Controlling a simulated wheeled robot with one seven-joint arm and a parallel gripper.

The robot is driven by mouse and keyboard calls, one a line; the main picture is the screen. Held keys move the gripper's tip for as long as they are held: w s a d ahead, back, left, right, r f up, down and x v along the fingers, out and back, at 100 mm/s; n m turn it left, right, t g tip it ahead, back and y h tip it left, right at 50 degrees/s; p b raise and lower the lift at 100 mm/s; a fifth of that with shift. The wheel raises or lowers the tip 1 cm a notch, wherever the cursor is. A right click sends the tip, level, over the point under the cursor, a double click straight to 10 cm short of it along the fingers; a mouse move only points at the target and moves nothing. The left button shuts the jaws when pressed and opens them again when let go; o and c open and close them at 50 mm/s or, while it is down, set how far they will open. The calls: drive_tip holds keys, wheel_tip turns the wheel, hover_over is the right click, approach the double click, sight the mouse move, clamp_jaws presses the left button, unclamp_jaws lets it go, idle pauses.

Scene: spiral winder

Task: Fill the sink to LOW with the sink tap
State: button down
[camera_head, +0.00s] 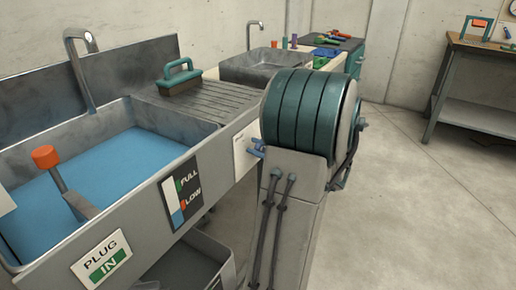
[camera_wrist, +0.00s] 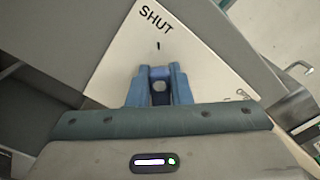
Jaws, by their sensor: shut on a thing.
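The sink (camera_head: 160,128) holds blue water (camera_head: 110,165). The sink tap (camera_head: 82,70) arches over its back edge, with no stream visible from its spout. On the front, the level gauge (camera_head: 182,198) is marked FULL and LOW; its blue column tops out close to the LOW mark. My gripper (camera_wrist: 159,78) is shut on a blue tap handle (camera_wrist: 160,88) in front of a white plate (camera_wrist: 185,60). The plate reads SHUT above the handle, with a second word partly hidden at right.
An orange-knobbed lever (camera_head: 46,156) stands at the sink, above a sign (camera_head: 102,258) reading PLUG IN. A green-handled brush (camera_head: 180,78) lies on the drainboard (camera_head: 210,98). A second basin (camera_head: 262,66) is behind. A workbench (camera_head: 482,55) stands far right; the floor between is clear.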

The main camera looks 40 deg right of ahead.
drive_tip(key=c, duration=1.3)
unclamp_jaws()
drive_tip(key=p+v, duration=0.2)
drive_tip(key=v, duration=1.2)
drive_tip(key=shift+a+f, duration=0.1)
